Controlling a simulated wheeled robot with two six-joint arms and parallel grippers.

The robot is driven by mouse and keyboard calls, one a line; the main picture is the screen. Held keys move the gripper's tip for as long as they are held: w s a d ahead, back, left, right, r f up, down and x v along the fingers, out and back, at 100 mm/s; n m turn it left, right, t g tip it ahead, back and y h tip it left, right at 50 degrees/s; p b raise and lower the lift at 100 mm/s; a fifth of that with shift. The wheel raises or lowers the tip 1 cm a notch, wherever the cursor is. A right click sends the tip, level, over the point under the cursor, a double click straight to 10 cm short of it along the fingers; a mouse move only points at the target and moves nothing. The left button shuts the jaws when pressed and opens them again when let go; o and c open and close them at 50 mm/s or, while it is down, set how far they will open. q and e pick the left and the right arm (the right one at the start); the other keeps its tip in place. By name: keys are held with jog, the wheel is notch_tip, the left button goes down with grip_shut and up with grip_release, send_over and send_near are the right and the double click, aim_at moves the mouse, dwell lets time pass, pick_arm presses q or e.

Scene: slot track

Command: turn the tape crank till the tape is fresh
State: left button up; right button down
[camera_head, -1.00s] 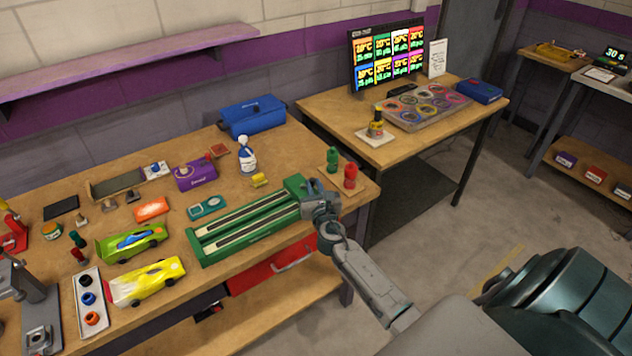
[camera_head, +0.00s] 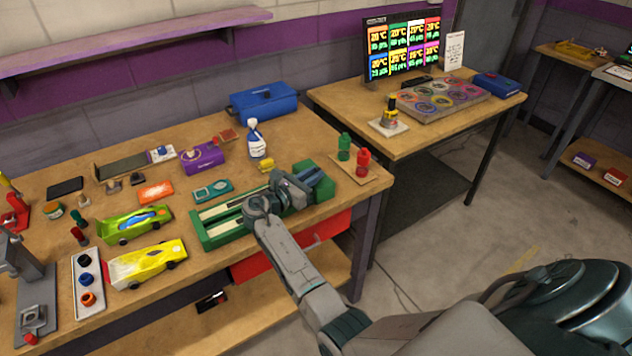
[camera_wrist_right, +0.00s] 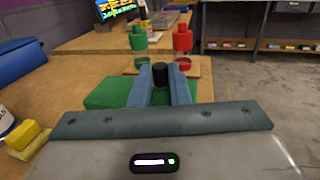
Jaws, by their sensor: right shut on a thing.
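The green tape unit (camera_head: 207,236) with pale strips along its top lies near the front edge of the workbench. My right gripper (camera_head: 318,180) reaches over its right end from the front, and my arm hides part of the unit. In the right wrist view, its two blue-grey fingers (camera_wrist_right: 160,85) are closed around a black knob (camera_wrist_right: 160,74), which appears to be the crank's handle, above a green block (camera_wrist_right: 115,92). The crank's arm is hidden. The tape's freshness cannot be told. My left gripper is out of view.
A stand with a green and a red bottle (camera_head: 363,162) is just right of the unit. A spray bottle (camera_head: 256,140) and yellow block (camera_head: 265,166) are behind it. Green (camera_head: 135,224) and yellow (camera_head: 147,264) cars lie to the left. A second table (camera_head: 440,128) stands beyond.

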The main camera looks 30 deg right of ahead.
jog(key=m+g+b, duration=0.1)
jog(key=m+g, duration=0.1)
jog(key=g, duration=0.1)
jog(key=w+g+b, duration=0.1)
jog(key=shift+a+f+m+h+b, duration=0.25)
jog(key=shift+a+m+h+b, duration=0.05)
jog(key=shift+a+m, duration=0.1)
jog(key=g, duration=0.1)
jog(key=m+g+b, duration=0.2)
jog(key=shift+w+a+g, duration=0.15)
jog(key=shift+w+g, duration=0.1)
jog(key=shift+g, duration=0.15)
jog(key=shift+m+g+b, duration=0.3)
jog(key=shift+m+b, duration=0.1)
jog(key=shift+b, duration=0.15)
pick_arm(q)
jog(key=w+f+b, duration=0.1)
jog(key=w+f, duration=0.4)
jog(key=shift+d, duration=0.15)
pick_arm(e)
jog(key=shift+w+a+r+m+g+y, duration=0.1)
jog(key=shift+m+g+y, duration=0.2)
jog(key=shift+g, duration=0.25)
jog(key=shift+w+a+r+m+g+y, duration=0.1)
jog(key=shift+m+g+y, duration=0.15)
jog(key=shift+g, duration=0.3)
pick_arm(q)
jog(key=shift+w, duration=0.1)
